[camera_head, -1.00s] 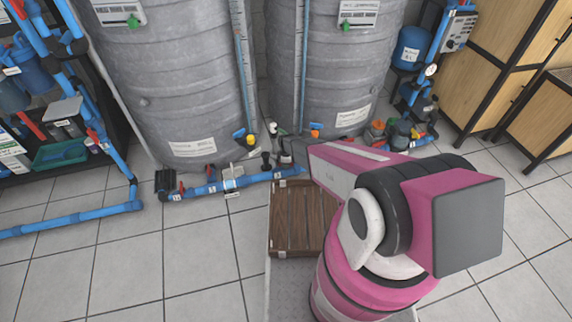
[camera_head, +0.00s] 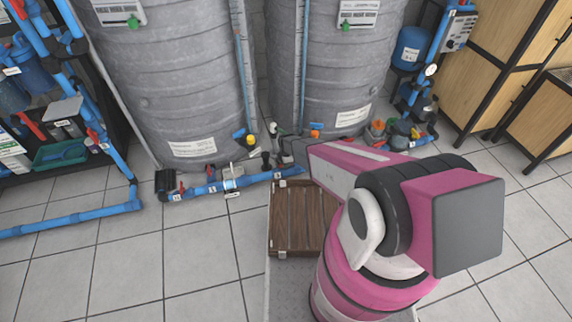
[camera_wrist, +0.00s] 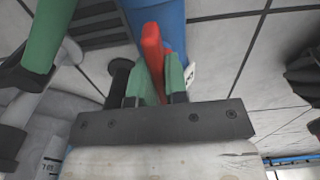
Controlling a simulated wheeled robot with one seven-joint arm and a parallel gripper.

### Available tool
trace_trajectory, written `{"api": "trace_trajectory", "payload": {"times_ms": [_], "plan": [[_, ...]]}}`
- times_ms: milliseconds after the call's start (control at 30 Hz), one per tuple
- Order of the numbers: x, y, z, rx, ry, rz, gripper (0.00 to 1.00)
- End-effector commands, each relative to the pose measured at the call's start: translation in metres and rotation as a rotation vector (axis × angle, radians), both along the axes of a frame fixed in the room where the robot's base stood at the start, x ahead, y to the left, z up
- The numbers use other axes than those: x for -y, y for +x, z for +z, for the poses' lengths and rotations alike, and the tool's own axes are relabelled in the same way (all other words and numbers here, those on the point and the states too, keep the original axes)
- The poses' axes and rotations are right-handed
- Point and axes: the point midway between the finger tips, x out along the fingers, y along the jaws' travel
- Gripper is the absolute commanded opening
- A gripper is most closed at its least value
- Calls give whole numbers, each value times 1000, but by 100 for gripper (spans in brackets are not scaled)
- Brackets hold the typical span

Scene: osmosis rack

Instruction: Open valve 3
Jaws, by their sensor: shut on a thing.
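In the wrist view my gripper (camera_wrist: 159,78) has its two green fingers closed on a red valve handle (camera_wrist: 152,42), one finger on each side. The handle is a long red lever in front of a blue pipe or body (camera_wrist: 172,22). A small white label (camera_wrist: 190,74) shows beside it, too blurred to read, so I cannot tell the valve number. In the head view my pink arm hides most of the area around the gripper. A blue pipe (camera_head: 215,187) with labelled valves runs along the floor in front of the tanks.
Two large grey tanks (camera_head: 165,75) (camera_head: 335,65) stand at the back. A wooden crate (camera_head: 297,215) is beside my arm. Wooden cabinets (camera_head: 500,60) stand at right, and a rack with blue pipes at left. A green part (camera_wrist: 48,38) is close at the wrist view's left. Tiled floor is clear in front.

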Motion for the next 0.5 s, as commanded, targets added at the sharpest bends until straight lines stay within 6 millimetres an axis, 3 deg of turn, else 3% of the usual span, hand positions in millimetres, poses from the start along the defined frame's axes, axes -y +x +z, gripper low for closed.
{"api": "trace_trajectory", "payload": {"times_ms": [100, 133, 200, 500], "plan": [[0, 0, 0, 0, -1, 5, 0], [0, 0, 0, 0, -1, 5, 20], [0, 0, 0, 0, -1, 4, 39], [0, 0, 1, 0, 0, 1, 39]]}}
